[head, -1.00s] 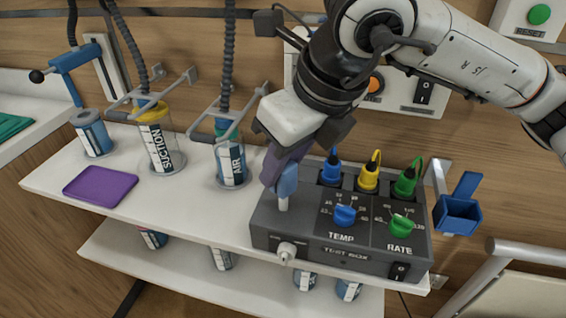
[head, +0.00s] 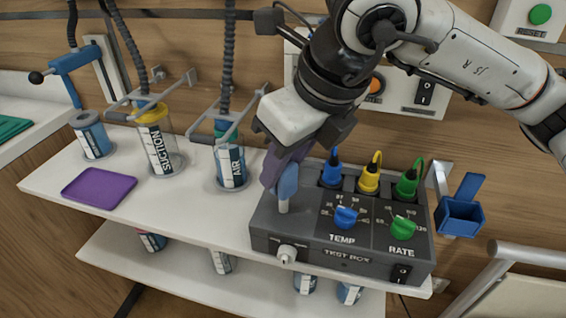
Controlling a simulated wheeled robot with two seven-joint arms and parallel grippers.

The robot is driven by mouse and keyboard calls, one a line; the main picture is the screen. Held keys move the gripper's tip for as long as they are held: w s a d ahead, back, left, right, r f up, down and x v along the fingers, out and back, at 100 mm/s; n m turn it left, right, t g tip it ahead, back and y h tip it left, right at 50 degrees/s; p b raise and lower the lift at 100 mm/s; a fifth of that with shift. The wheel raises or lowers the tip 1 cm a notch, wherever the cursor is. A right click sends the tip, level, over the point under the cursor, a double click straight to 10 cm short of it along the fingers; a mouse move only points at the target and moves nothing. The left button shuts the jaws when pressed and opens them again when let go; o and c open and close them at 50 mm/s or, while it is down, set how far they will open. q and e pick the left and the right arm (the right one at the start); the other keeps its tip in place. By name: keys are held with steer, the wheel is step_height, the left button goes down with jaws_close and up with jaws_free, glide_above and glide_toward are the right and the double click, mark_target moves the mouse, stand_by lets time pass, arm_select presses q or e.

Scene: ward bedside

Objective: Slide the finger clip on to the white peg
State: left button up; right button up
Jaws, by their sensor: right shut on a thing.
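My right gripper (head: 284,168) comes down from above over the left end of the dark grey test box (head: 340,240). It is shut on the blue finger clip (head: 288,183), which hangs upright below the fingers. The white peg (head: 283,206) stands on the top left of the box, directly under the clip. The clip's lower end meets or covers the top of the peg; I cannot tell how far the peg is inside. The gripper hides the clip's upper part. My left gripper is out of view.
Blue, yellow and green plugs (head: 368,180) stand along the back of the box, right of the gripper. The AIR canister (head: 231,165) and SUCTION canister (head: 158,150) stand to the left. A purple tray (head: 98,188) lies on the white shelf (head: 190,215), with bare shelf between.

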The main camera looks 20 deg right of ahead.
steer(key=shift+f+b, duration=0.15)
steer(key=shift+b, duration=0.3)
steer(key=shift+b, duration=0.3)
stand_by(0.8)
steer(key=shift+f+b, duration=0.95)
steer(key=shift+b, duration=0.15)
steer(key=shift+b, duration=0.3)
stand_by(1.1)
steer(key=shift+f, duration=0.15)
steer(key=shift+f+b, duration=0.3)
steer(key=shift+b, duration=0.25)
steer(key=shift+f, duration=0.2)
steer(key=shift+f+b, duration=0.2)
steer(key=shift+b, duration=0.25)
steer(key=shift+f+b, duration=0.2)
steer(key=shift+b, duration=0.3)
stand_by(0.5)
